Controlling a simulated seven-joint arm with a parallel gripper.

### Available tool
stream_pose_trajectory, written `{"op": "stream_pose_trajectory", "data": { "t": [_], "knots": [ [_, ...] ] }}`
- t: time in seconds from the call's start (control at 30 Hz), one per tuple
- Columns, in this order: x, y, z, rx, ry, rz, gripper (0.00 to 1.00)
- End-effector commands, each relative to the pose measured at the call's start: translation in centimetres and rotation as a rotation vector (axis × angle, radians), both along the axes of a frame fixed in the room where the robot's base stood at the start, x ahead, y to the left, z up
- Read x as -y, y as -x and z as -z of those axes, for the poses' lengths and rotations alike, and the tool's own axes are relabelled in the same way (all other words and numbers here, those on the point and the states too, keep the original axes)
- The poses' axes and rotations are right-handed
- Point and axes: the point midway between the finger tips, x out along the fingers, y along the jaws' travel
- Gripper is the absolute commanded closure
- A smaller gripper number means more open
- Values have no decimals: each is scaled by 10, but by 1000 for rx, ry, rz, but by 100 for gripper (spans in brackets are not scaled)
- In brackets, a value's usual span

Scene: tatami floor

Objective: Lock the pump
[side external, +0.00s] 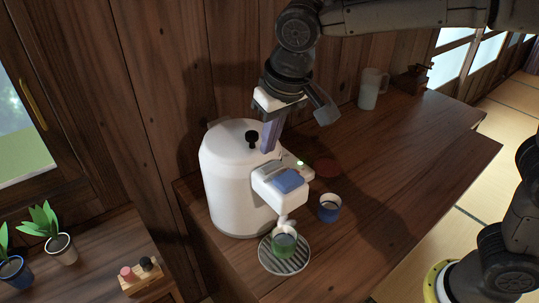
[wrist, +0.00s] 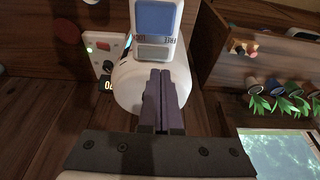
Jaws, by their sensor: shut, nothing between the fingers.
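The white pump (side external: 226,175), an electric dispenser pot, stands on the wooden counter. A side panel (wrist: 106,48) carries a red mark, a green light and a partly hidden display. My gripper (side external: 268,150) is shut and empty, pointing down over the pump's top behind the spout head. In the wrist view its fingers (wrist: 161,72) are together. Contact with the pump cannot be told.
A white pitcher (side external: 372,88) is at the back. Potted plants (side external: 45,232) stand at left. The counter's right side is mostly clear.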

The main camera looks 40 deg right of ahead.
Motion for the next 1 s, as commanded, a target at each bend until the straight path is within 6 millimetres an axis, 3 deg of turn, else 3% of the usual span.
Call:
{"op": "stream_pose_trajectory", "data": {
  "t": [0.1,0.3,1.0],
  "knots": [
    [0,1,19,-4,2,0,100],
    [-1,1,35,-2,1,-1,100],
    [-3,1,42,-5,61,-1,100]
  ]
}}
